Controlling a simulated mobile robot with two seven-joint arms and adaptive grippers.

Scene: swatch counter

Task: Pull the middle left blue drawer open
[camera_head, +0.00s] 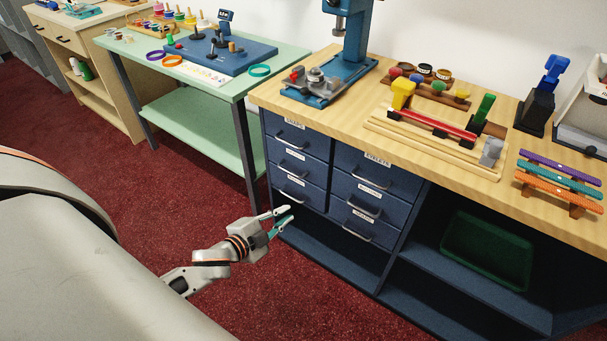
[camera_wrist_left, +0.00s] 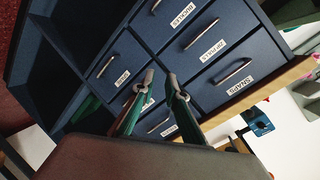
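The middle left blue drawer (camera_head: 312,170) is in the left column of the blue cabinet, between the top and bottom left drawers. It looks shut, with a silver bar handle and a white label. In the left wrist view this drawer (camera_wrist_left: 190,52) appears tilted, beside the one labelled SNAPS. My left gripper (camera_head: 287,215) is low in front of the cabinet, near the bottom left drawer's height. Its fingers (camera_wrist_left: 160,80) are apart with nothing between them, and it appears clear of the handles. My right gripper is not in view.
The top left drawer (camera_head: 312,143), bottom left drawer (camera_head: 314,195) and right-column drawers (camera_head: 388,180) look shut. Open shelves hold a green tray (camera_head: 487,250). The wooden worktop (camera_head: 350,112) overhangs the drawers. A green table (camera_head: 190,125) stands left. Red carpet in front is clear.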

